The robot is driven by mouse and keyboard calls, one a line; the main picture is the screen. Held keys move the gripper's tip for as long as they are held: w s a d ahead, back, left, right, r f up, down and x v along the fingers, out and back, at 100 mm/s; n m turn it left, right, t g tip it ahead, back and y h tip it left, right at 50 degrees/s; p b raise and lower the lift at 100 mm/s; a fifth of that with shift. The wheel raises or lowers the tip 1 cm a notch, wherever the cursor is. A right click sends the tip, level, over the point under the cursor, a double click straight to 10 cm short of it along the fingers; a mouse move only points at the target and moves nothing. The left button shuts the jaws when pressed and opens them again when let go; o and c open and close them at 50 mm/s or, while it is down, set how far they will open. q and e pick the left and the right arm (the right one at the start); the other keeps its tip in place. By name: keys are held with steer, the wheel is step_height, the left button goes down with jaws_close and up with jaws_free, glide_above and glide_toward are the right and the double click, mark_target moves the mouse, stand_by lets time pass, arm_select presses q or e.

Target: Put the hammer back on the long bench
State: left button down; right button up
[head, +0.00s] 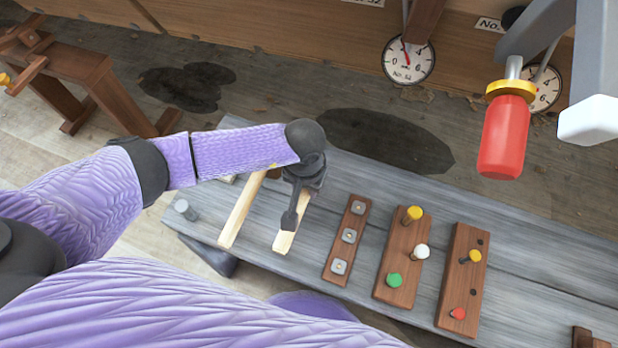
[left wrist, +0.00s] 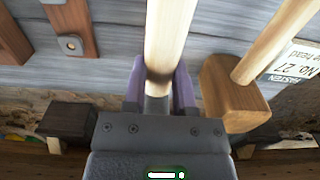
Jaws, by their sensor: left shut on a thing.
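My left gripper (head: 297,200) is over the left part of the long grey bench (head: 335,170) and is shut on a pale wooden handle (head: 285,241), which I take to be the hammer's. In the left wrist view the fingers (left wrist: 158,92) close around this tool (left wrist: 165,40) at a dark band and a greyish part. The tool's head is hidden by the gripper, and I cannot tell whether the tool touches the bench. A wooden mallet lies beside it, its handle (head: 242,208) to the left in the head view; its brown head (left wrist: 234,95) shows in the wrist view. My right gripper is out of view.
Several brown boards with fittings stand to the right on the bench, the nearest (head: 347,240) close to the held handle. A white label (left wrist: 295,63) lies by the mallet. A red handle with a yellow collar (head: 505,135) hangs at upper right. A wooden trestle (head: 80,75) stands at left.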

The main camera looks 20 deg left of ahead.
arm_select(q)
steer(key=shift+f+b, duration=0.55)
steer(key=shift+f, duration=0.8)
steer(key=shift+f+b, duration=0.3)
steer(key=shift+f, duration=0.05)
steer(key=shift+c, duration=1.7)
jaws_free()
step_height(320, 180, up, 8)
steer(key=p, duration=0.6)
steer(key=shift+r, duration=0.2)
steer(key=shift+f, duration=0.15)
